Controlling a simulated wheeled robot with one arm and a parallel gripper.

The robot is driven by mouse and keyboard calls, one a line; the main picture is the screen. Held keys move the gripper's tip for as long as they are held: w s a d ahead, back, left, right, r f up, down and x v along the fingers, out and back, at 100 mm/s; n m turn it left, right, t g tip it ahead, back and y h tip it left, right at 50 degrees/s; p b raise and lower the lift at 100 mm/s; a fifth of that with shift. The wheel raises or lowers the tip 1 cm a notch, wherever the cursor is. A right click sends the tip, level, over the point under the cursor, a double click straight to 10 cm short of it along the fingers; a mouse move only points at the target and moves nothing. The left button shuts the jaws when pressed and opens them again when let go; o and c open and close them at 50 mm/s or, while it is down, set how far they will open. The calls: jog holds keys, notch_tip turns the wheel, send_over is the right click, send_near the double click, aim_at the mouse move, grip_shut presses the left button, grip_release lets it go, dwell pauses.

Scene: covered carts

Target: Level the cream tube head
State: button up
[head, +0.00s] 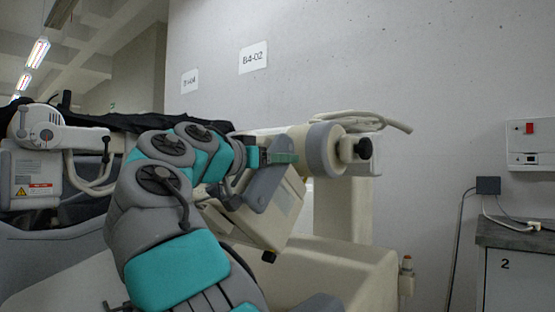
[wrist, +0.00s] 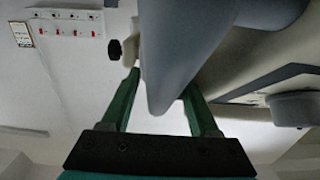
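The cream tube head (head: 287,213) is in the middle of the head view. Its boxy lower part is tilted, with its edges slanting. A cream round housing with a grey band (head: 324,150) and a black knob (head: 363,148) sits at its upper right. My gripper (head: 282,157) is at the tube head's upper left side, in front of the round housing. In the wrist view my gripper (wrist: 162,82) has its two green fingers spread, with a smooth grey part (wrist: 170,60) between them. A gap shows beside the left finger; contact on the right side is unclear.
A cream column (head: 342,210) and cart body stand behind and below the tube head. Another cream unit (head: 45,130) and dark cover (head: 170,122) are at left. A grey cabinet (head: 515,270) marked 2 stands at right, below a wall box (head: 530,145). A cable loops above.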

grip_shut()
dwell(1.3)
